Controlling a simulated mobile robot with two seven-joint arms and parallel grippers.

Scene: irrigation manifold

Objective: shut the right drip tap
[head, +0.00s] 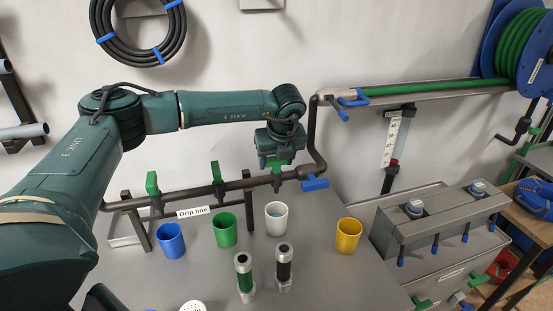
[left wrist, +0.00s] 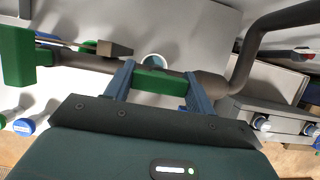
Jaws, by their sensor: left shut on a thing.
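The drip line (head: 235,187) is a dark pipe along the wall with three green-handled taps. The right drip tap (head: 277,180) is partly hidden by my left gripper (head: 276,163), which points down over it. In the left wrist view, the tap's green handle (left wrist: 160,84) lies between the two blue-grey fingers, and the gripper is shut on it. There the handle looks roughly in line with the pipe. The middle tap (head: 217,172) and left tap (head: 152,184) have their green handles upright in the head view.
Blue (head: 171,241), green (head: 225,230), white (head: 277,219) and yellow (head: 348,236) cups stand below the pipe. A blue-handled valve (head: 315,184) sits right of the tap, near the rising pipe (head: 312,130).

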